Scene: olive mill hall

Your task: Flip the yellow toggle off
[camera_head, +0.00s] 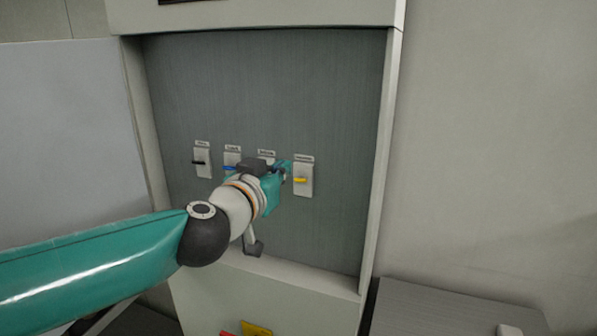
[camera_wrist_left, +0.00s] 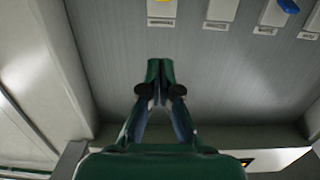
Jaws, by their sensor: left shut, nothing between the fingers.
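The yellow toggle (camera_head: 300,180) sits on a pale plate at the right end of a row of switches on a grey panel. Its lever sticks out near the middle of the plate. In the left wrist view its plate (camera_wrist_left: 162,9) is cut by the top edge, with a bit of yellow showing. My left gripper (camera_head: 284,169) is in front of the panel, just left of the yellow toggle, and looks apart from it. Its fingers are together and empty in the left wrist view (camera_wrist_left: 160,66). My right gripper is in neither view.
A black toggle (camera_head: 199,162) and a blue toggle (camera_head: 231,168) are further left. Another switch plate is mostly hidden behind my left gripper. The panel (camera_head: 330,90) has a raised pale frame (camera_head: 383,130). A grey box top (camera_head: 440,312) is at lower right.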

